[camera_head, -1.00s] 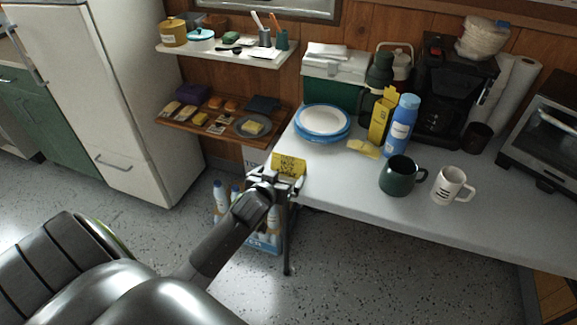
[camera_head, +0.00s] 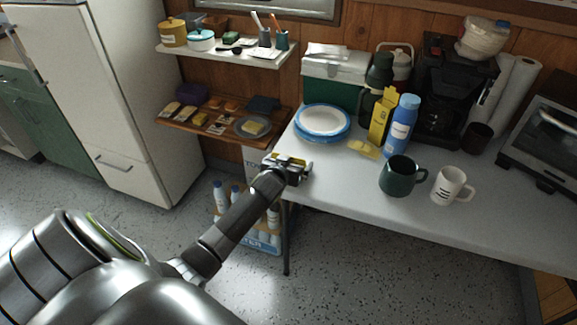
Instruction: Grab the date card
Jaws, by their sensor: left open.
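The date card (camera_head: 292,160), a small yellow card with dark print, is at the near left corner of the white table. My left gripper (camera_head: 288,166) is at the card with its jaws open, and it covers most of the card. Only a thin yellow strip shows between and behind the fingers. I cannot tell whether the fingers touch the card. My right gripper is not in view.
Blue and white plates (camera_head: 323,121) lie just behind the card. A yellow box (camera_head: 383,118), a blue bottle (camera_head: 402,127), a green mug (camera_head: 398,176) and a white mug (camera_head: 449,186) stand to the right. A wooden shelf (camera_head: 222,128) with items is at left.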

